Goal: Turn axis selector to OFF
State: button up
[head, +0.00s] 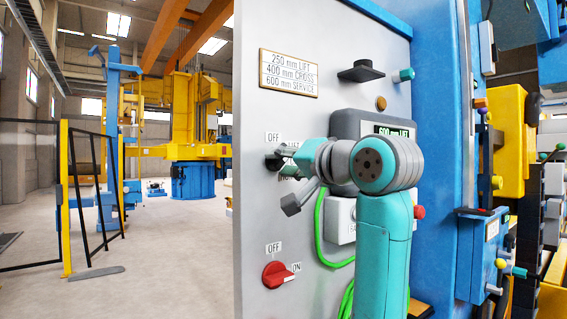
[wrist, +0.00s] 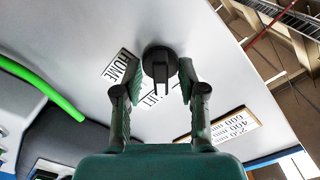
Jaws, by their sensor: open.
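The axis selector is a black round knob with a raised bar handle. In the wrist view the selector knob (wrist: 159,62) is upper centre on the grey panel, its bar pointing down in the picture toward the partly hidden LIFT label (wrist: 155,97). The HOME label (wrist: 119,67) is to its left. In the head view the knob (head: 272,162) shows at the left of my gripper, with the OFF label (head: 273,137) above it. My gripper (wrist: 158,80) is open, one finger each side of the bar; contact cannot be told. It also shows in the head view (head: 288,181).
A red rotary switch (head: 278,275) with OFF and ON labels sits below on the panel. A green cable (head: 321,225) hangs from the pendant (head: 345,122) right of the selector. A black knob (head: 361,71) sticks out above. Open floor lies left.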

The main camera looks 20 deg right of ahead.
grip_shut()
jog(key=shift+n, duration=0.4)
jog(key=n, duration=0.3)
jog(key=shift+n, duration=0.4)
jog(key=n, duration=0.4)
jog(key=shift+n, duration=0.3)
dwell(0.3)
